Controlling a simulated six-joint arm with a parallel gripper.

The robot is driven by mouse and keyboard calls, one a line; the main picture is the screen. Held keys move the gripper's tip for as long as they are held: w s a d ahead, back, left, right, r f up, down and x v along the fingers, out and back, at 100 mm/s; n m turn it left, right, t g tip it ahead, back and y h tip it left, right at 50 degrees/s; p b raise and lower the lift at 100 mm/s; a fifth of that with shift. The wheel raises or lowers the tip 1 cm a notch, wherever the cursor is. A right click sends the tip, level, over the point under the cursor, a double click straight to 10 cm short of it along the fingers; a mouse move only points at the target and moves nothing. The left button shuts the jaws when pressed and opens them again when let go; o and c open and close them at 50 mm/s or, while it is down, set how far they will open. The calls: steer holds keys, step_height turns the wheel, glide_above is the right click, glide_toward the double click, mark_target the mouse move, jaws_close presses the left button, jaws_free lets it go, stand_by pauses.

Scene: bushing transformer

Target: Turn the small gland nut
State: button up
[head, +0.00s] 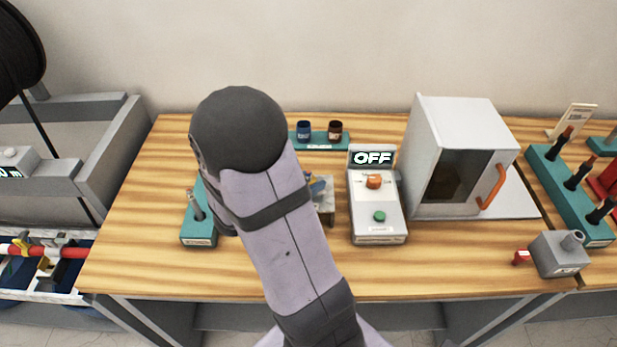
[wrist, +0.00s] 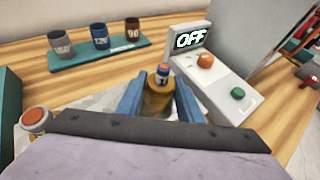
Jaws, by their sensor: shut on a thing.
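A brass-coloured round piece (wrist: 157,102), seemingly the small gland nut, stands in the middle of the wrist view. A blue and orange cable-like end (wrist: 163,75) sticks up out of it. My gripper (wrist: 161,104) has its blue fingers closed on either side of the brass piece. The lower part of the piece is hidden by my wrist. In the head view my arm covers most of the gripper, and only a bit of blue finger shows (head: 317,187) above a pale stand (head: 325,206).
A control box reading OFF (head: 377,205), with an orange knob and green button, stands close right of my gripper. A teal rack (head: 321,146) with dark cups is behind. A white cabinet (head: 460,110) stands further right. The front table edge is clear.

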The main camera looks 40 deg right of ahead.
steer(key=shift+n+t+b, duration=0.3)
steer(key=shift+b, duration=0.1)
steer(key=shift+f, duration=0.1)
steer(key=shift+r+n+t, duration=0.25)
steer(key=shift+n+t, duration=0.05)
steer(key=shift+p, duration=0.6)
steer(key=shift+w+d+r+p, duration=0.15)
steer(key=shift+r+p, duration=0.1)
steer(key=shift+p, duration=0.5)
steer(key=shift+r+n+t+p, duration=0.1)
steer(key=shift+n+t+p, duration=0.25)
steer(key=shift+p, duration=1.5)
steer(key=shift+f+t+p, duration=0.25)
steer(key=shift+p, duration=1.05)
steer(key=shift+s+f+n+y, duration=0.2)
steer(key=shift+f+n+y, duration=0.05)
steer(key=shift+f+y, duration=0.1)
steer(key=shift+p, duration=0.4)
